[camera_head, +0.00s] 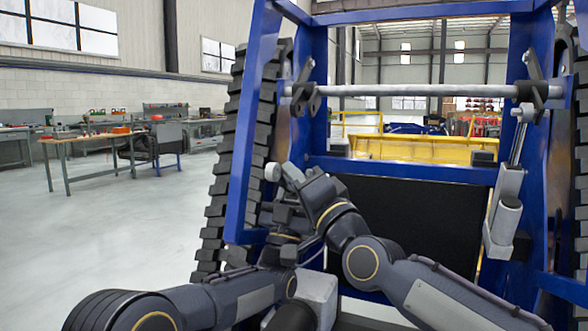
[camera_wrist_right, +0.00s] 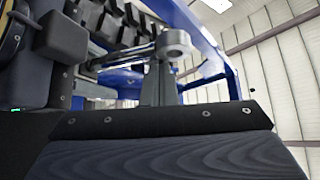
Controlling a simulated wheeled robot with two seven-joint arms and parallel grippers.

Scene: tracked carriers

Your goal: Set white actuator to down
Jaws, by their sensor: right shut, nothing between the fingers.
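A light grey-white actuator (camera_head: 503,205) stands tilted on the right side of the blue frame, its thin rod reaching up toward the cross bar. On the left side, a pale round end (camera_head: 272,172) shows just beyond my right gripper (camera_head: 290,181). The right wrist view shows a grey actuator with a ring-shaped end (camera_wrist_right: 172,44), close beyond the dark gripper parts; its lower part is hidden. My right gripper is shut and empty beside that pale end; contact cannot be told. My left gripper (camera_head: 284,222) is close below the right one, partly hidden, its fingers unclear.
The blue frame (camera_head: 241,150) rises on both sides, with black tracks (camera_head: 224,170) outside it. A grey cross bar (camera_head: 420,90) spans above, and a black panel (camera_head: 415,225) fills the middle. Workbenches (camera_head: 95,140) stand far left; the floor (camera_head: 110,235) between is clear.

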